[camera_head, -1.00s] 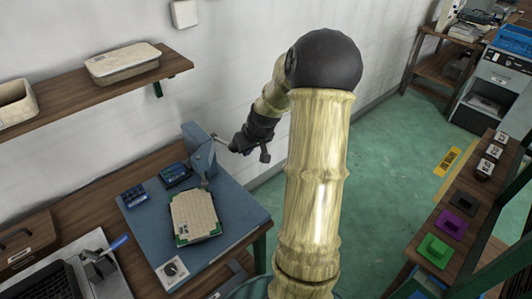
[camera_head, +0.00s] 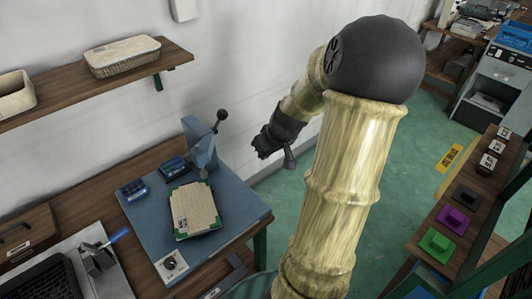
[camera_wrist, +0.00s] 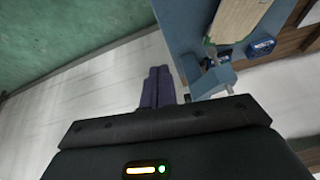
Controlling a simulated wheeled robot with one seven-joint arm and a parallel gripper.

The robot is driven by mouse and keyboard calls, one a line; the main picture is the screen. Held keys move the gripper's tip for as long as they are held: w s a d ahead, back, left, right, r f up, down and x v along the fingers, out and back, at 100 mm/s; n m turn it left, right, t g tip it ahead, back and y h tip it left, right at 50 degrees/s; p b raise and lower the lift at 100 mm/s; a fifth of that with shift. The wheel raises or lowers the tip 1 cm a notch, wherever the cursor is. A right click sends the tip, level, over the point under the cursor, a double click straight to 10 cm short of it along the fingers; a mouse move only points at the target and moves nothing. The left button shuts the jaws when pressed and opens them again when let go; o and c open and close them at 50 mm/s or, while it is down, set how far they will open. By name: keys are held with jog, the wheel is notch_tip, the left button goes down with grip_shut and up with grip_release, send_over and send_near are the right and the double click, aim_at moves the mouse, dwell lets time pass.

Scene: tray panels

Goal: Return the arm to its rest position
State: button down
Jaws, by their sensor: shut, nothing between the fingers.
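My arm rises through the middle of the head view, with its dark wrist hanging on the far side. My gripper (camera_head: 289,160) is shut and empty, in the air to the right of the blue bench press (camera_head: 200,145). Its fingers (camera_wrist: 158,86) lie together in the wrist view. The press lever (camera_head: 221,116) stands up with a black knob, apart from the gripper. A tan panel with green corners (camera_head: 194,207) lies on the blue work plate (camera_head: 240,207); part of it shows in the wrist view (camera_wrist: 236,18).
A wall shelf (camera_head: 90,90) with baskets is at upper left. A side shelf at right holds green (camera_head: 437,244) and purple (camera_head: 453,219) blocks. Green floor between is clear.

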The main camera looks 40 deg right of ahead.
jog(key=shift+a, duration=0.1)
dwell(0.3)
jog(key=s+a+r+g+p, duration=0.1)
jog(key=s+a, duration=0.3)
jog(key=a, duration=0.7)
jog(key=s+a+r+n+g+p, duration=0.1)
jog(key=s+a, duration=0.3)
jog(key=a, duration=0.7)
jog(key=shift+a+r+p, duration=0.2)
jog(key=shift+r+p, duration=0.4)
jog(key=shift+p, duration=0.15)
dwell(1.1)
